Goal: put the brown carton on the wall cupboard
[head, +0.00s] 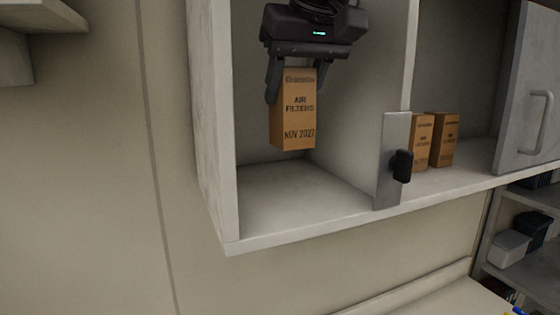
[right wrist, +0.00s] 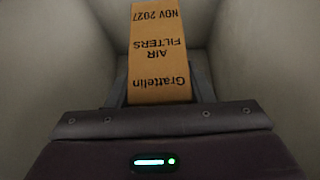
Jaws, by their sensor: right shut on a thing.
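The brown carton (head: 293,112), printed "AIR FILTERS NOV 2027", hangs upright in my right gripper (head: 291,88). The gripper comes from above and is shut on the carton's upper part. The carton is in front of or inside the left open bay of the wall cupboard (head: 232,247), above the bay's floor with a gap below it. In the right wrist view the carton (right wrist: 156,50) shows upside down between the fingers, with pale cupboard walls around it. My left gripper is not in view.
Two similar brown cartons (head: 421,140) (head: 443,138) stand in the cupboard's right bay. A grey metal plate with a black knob (head: 402,166) stands at the divider's front. A grey door with a handle (head: 541,122) is at the right. The left bay's floor (head: 290,195) is clear.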

